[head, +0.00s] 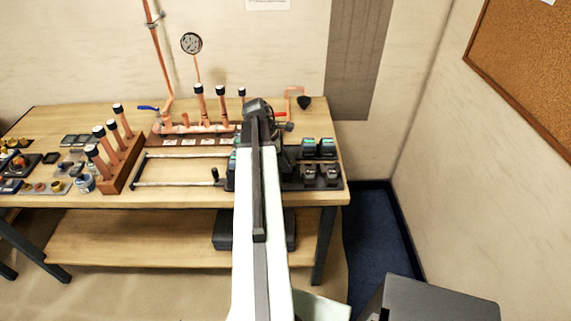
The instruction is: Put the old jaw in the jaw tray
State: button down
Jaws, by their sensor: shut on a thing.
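My arm reaches away over the workbench, and its dark wrist end (258,108) is near the back of the bench. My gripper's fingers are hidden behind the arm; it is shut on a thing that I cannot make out. A dark tray (315,187) at the bench's right end looks like the jaw tray. Dark blocks with green tops (318,147) stand at its back, and grey metal pieces (321,173) stand nearer its front. My arm covers the tray's left side. I cannot pick out the old jaw for certain.
A copper manifold (195,128) with upright pipes and a gauge (191,43) stands at the back. A wooden rack (124,165) of copper tubes and a metal frame (180,184) are left of my arm. A wall with a corkboard (525,65) is at right.

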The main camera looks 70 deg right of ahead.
jog(key=shift+f+b, duration=1.6)
jog(key=shift+f, duration=0.05)
jog(key=c, duration=0.6)
grip_release()
notch_tip(320, 180, up, 8)
jog(key=p, duration=0.8)
jog(key=shift+w+r, duration=0.1)
